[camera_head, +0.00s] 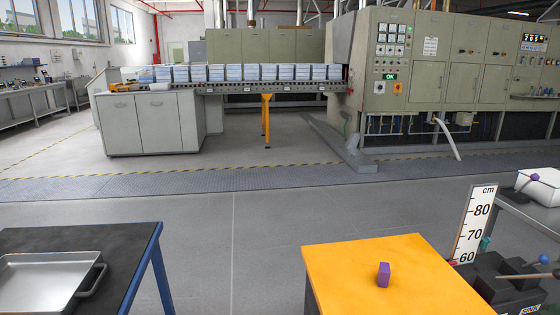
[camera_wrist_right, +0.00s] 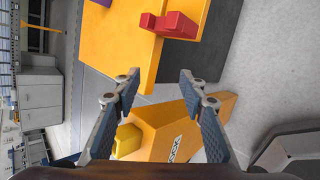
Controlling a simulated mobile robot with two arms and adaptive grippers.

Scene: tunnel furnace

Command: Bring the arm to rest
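My right gripper (camera_wrist_right: 160,84) shows in the right wrist view with its two fingers spread wide apart. Nothing is between the fingertips. Beyond them is the yellow table (camera_wrist_right: 118,38), with a red block-like piece (camera_wrist_right: 172,25) near its edge. Neither finger touches the table or the red piece. A purple block (camera_head: 383,274) stands upright on the yellow table (camera_head: 345,262) in the head view. A bit of purple also shows at the top edge of the wrist view (camera_wrist_right: 102,2). Neither arm nor gripper shows in the head view, and my left gripper is in no view.
A dark table (camera_head: 120,240) with a metal tray (camera_head: 45,283) stands at lower left. A height scale (camera_head: 473,225) and dark equipment (camera_head: 505,283) stand right of the yellow table. Open grey floor (camera_head: 240,225) lies between the tables. A conveyor and furnace (camera_head: 440,60) are behind.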

